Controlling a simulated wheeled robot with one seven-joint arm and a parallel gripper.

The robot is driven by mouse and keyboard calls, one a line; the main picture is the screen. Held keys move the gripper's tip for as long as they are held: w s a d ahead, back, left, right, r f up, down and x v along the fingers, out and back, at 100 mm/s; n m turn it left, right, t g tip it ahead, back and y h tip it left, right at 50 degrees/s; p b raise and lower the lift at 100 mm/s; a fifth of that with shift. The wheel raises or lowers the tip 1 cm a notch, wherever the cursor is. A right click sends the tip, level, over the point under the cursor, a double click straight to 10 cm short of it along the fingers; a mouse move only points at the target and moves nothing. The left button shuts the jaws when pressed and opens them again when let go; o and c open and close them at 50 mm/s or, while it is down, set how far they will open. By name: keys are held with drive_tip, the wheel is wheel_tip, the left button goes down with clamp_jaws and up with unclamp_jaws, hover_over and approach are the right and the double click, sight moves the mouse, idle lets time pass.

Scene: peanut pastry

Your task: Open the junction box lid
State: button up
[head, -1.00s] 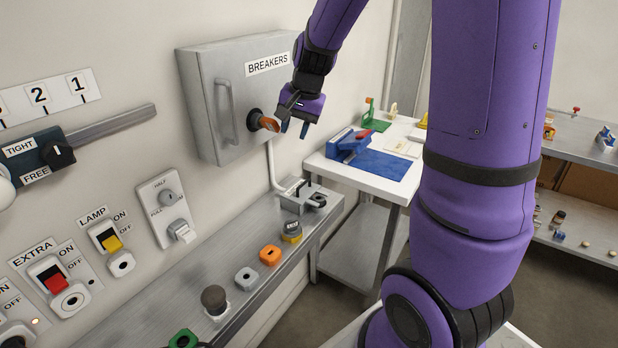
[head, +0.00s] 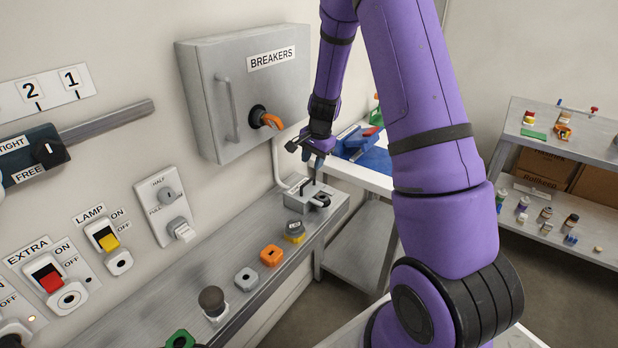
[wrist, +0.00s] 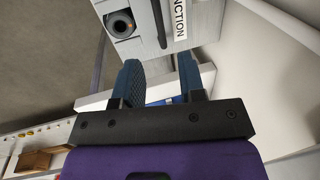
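The junction box (head: 300,196) is a small grey box on the metal ledge below the breaker cabinet. A thin dark handle stands up from it. In the wrist view the box (wrist: 185,25) shows at the top, with a label partly reading "NCTION", the dark handle (wrist: 160,22) and a round dark fitting (wrist: 120,25). My gripper (head: 312,158) hangs just above the box in the head view. Its blue fingers (wrist: 160,70) are apart with nothing gripped between them. The handle shows beyond the fingertips, roughly in line with the gap. The lid looks shut.
The grey breaker cabinet (head: 235,100) with an orange-handled knob (head: 270,121) is on the wall close left of my gripper. A yellow-and-grey button (head: 295,230) and an orange one (head: 271,256) sit nearer on the ledge. A white table (head: 365,177) stands behind.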

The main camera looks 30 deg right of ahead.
sight(308, 181)
drive_tip(key=f, duration=0.2)
drive_tip(key=w+f, duration=0.1)
drive_tip(key=f, duration=0.4)
drive_tip(key=shift+w+a+f, duration=0.2)
drive_tip(key=shift+a+f, duration=0.05)
drive_tip(key=shift+a, duration=0.05)
clamp_jaws()
